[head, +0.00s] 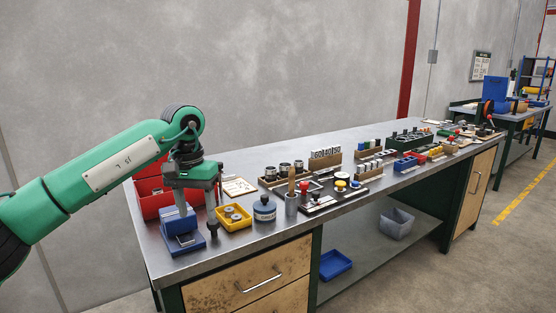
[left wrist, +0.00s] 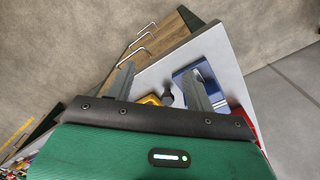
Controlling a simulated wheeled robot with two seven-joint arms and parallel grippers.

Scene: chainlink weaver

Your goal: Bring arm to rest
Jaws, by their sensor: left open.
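My left arm, green, comes in from the left in the head view. My left gripper (head: 199,203) points down over the near left end of the steel workbench (head: 262,239). Its two grey fingers are apart with nothing held between them; the left wrist view also shows them spread (left wrist: 163,80). Below and around the fingers are a blue stand (head: 184,244) and a small dark knobbed tool (head: 212,229). Whether the fingers touch the blue stand I cannot tell. My right gripper is not in view.
A red bin (head: 152,203) stands behind the gripper. A yellow tray (head: 234,217) and a blue-labelled round container (head: 264,209) stand to its right. More trays and parts line the bench further right. Open floor lies in front of the bench.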

